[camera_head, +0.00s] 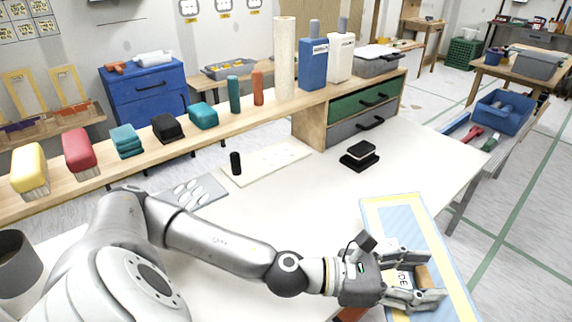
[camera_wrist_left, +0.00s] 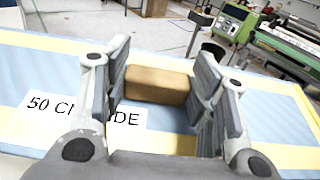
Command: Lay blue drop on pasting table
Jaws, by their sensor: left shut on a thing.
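A flat pale blue panel with yellow bands (camera_head: 403,213), the likely blue drop, lies at the lower right in the head view, by the white table's right edge. It fills much of the left wrist view (camera_wrist_left: 30,65) and bears a white "50 CM" label (camera_wrist_left: 85,110), partly hidden. My left gripper (camera_head: 420,278) is over this panel, its fingers on either side of a tan block (camera_wrist_left: 157,85) and shut on it. I cannot tell whether the block is fixed to the panel, or whether the panel touches the table. My right gripper is not in view.
The white table (camera_head: 300,215) is mostly clear in the middle. A black block (camera_head: 360,155) and a dark cylinder (camera_head: 236,163) stand farther back. A wooden shelf (camera_head: 160,135) with coloured brushes and bottles runs behind; a drawer unit (camera_head: 365,105) stands at its right end.

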